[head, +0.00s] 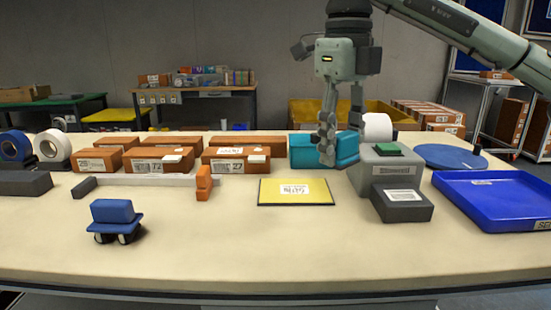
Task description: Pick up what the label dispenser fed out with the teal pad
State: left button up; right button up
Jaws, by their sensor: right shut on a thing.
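The label dispenser (387,165) is a grey machine with a green top and a white roll (377,128), right of centre. A white label (402,196) lies on the dark block at its front. My right gripper (329,145) points down, left of the dispenser and in front of a teal bin (302,151). It is shut on a small greyish tool at its fingertips. The fingers hide most of this tool, and I cannot make out its pad against the teal behind. My left gripper is not in view.
A yellow flat parcel (296,191) lies in front of the gripper. A blue tray (495,203) and a round blue disc (449,156) stand at right. Brown boxes (158,160), an orange stand (204,183) and a blue wheeled holder (116,214) are at left. The front of the table is clear.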

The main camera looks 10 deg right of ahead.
aim_at(402, 194)
jog(key=d+m, duration=0.7)
jog(key=d, duration=0.6)
jog(key=shift+m, duration=0.4)
jog(key=shift+d+f, duration=0.2)
jog(key=shift+f, duration=1.5)
jog(key=shift+d+f, duration=0.2)
jog(key=shift+f, duration=1.45)
jog(key=shift+f+b, duration=0.4)
jog(key=shift+f, duration=0.2)
notch_tip(402, 194, up, 5)
jog(key=p, duration=0.4)
jog(key=shift+f, duration=0.1)
notch_tip(402, 194, up, 2)
jog(key=shift+r+p, duration=0.1)
jog(key=shift+p, duration=0.2)
